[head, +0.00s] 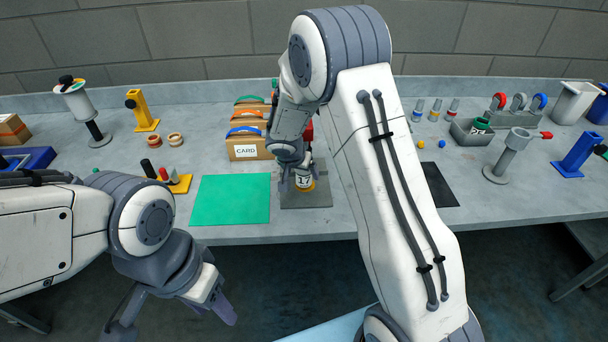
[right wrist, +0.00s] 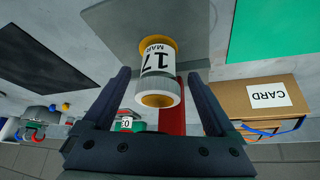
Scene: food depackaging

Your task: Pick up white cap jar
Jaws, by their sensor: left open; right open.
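The jar (right wrist: 158,62) has a white label reading "17 MAR", yellow at its base and a pale whitish cap with a yellow centre. It stands on a grey mat (right wrist: 125,18), and in the head view the jar (head: 304,182) is partly hidden by my right gripper (head: 295,182). In the right wrist view my right gripper (right wrist: 159,76) is open, with its two fingers on either side of the jar and gaps showing. My left gripper (head: 170,322) is open and empty, low in front of the table.
A green mat (head: 230,200) lies left of the grey mat, a black mat (head: 438,186) right. A cardboard box marked CARD (head: 246,151) stands behind. A red object (right wrist: 172,121) and a green item marked "03" (right wrist: 125,122) show beyond the jar.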

